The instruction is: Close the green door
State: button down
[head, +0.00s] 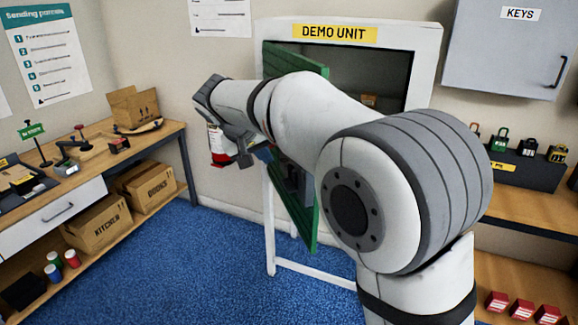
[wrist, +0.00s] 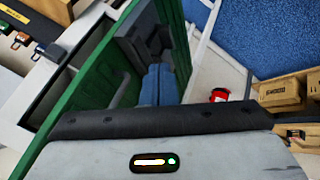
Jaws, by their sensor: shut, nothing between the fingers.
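The green door (head: 304,215) stands swung open from the left side of the white demo unit frame (head: 433,60). Its opening (head: 395,75) is partly visible behind my arm. My gripper (head: 262,154) is at the left of the door, close to its face, partly hidden by my arm. In the wrist view, the green door (wrist: 97,85) runs along the left of my gripper, whose blue fingertips (wrist: 158,84) are together and empty. A dark grey fitting (wrist: 146,42) lies just beyond the fingertips. I cannot tell whether they touch it.
A fire extinguisher (head: 218,145) hangs on the wall behind my gripper. A wooden bench (head: 165,140) with cartons stands at the left. A shelf (head: 545,208) with padlocks is at the right, under a grey key cabinet (head: 505,50). The blue floor (head: 190,260) is clear at front left.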

jog(key=w+d+f+p, duration=0.2)
jog(key=w+d+f, duration=0.4)
jog(key=f, duration=0.2)
jog(key=shift+w+d, duration=0.2)
jog(key=shift+w, duration=0.2)
jog(key=shift+r, duration=0.1)
